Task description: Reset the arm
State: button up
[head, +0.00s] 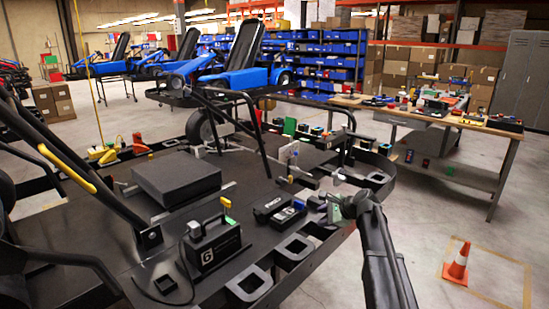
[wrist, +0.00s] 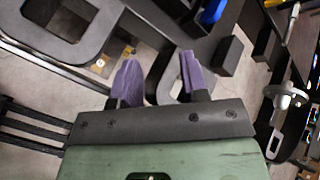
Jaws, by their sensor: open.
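My gripper (wrist: 160,78) shows in the wrist view with its two purple fingertips apart and nothing between them. Behind the fingers are black frame parts and grey floor. In the head view my arm rises from the bottom right, and my gripper (head: 335,204) is at the right edge of the black kart deck (head: 258,185). The fingertips are too small there to make out clearly. I cannot tell from the head view whether it touches the frame.
On the deck are a black box marked G (head: 212,246), a smaller black device (head: 279,209) and a dark square block (head: 176,178). A wooden workbench (head: 507,150) with tools stands at the right. An orange cone (head: 457,265) stands on open floor.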

jog(key=s+a+n+g+h+p, duration=0.2)
jog(key=s+n, duration=0.6)
jog(key=s, duration=0.9)
jog(key=s+a+f+n+g+h+p, duration=0.1)
jog(key=s+a+n+g+h, duration=0.3)
jog(key=s+n, duration=0.5)
jog(key=shift+s+f+g+h+p, duration=0.3)
jog(key=shift+s+h+p, duration=0.6)
jog(key=shift+s, duration=3.15)
